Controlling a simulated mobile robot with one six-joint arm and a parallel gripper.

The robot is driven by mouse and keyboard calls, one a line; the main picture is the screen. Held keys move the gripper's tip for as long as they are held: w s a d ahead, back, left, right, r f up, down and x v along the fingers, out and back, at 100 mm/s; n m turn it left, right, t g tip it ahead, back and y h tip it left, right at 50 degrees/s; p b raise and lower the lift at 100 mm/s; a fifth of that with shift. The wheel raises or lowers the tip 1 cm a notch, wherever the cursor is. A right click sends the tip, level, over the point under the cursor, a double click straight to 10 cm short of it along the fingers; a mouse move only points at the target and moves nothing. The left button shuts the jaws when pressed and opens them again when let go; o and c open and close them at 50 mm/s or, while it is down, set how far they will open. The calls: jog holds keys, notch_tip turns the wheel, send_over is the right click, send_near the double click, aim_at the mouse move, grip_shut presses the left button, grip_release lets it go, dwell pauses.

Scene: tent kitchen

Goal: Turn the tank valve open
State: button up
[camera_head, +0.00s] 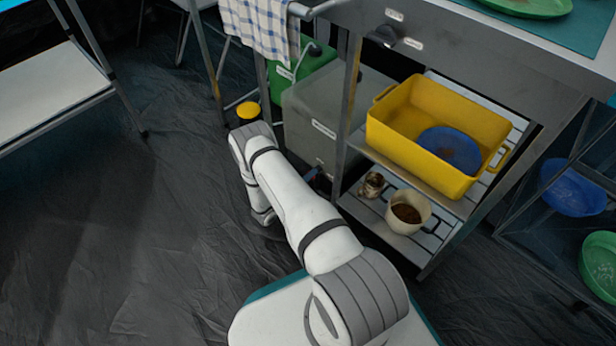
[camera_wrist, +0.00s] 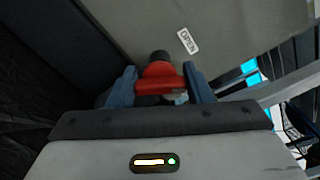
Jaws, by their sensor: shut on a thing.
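The tank (camera_head: 325,120) is a grey box with a label, standing under the counter beside the shelf. Its side also fills the upper part of the wrist view (camera_wrist: 215,20). The valve (camera_wrist: 160,82) has a red handle and a dark stem, close to the tank wall. My gripper (camera_wrist: 163,92) has its two blue fingers on either side of the red handle and is shut on it. The handle's exact turn is hard to tell.
A shelf right of the tank holds a yellow tub (camera_head: 400,142) with a blue plate, above a cup (camera_head: 409,212) and a small jar (camera_head: 372,185). A green canister (camera_head: 302,72) stands behind. The dark floor at left is clear.

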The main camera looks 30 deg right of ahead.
jog(key=n, duration=0.5)
jog(key=shift+a+f+n, duration=0.1)
jog(key=shift+n, duration=0.3)
dwell(0.4)
jog(key=o, duration=1)
jog(key=p+v, duration=0.2)
jog(key=v, duration=0.5)
jog(key=shift+s+a, duration=0.1)
jog(key=shift+a, duration=0.2)
jog(key=shift+s, duration=0.1)
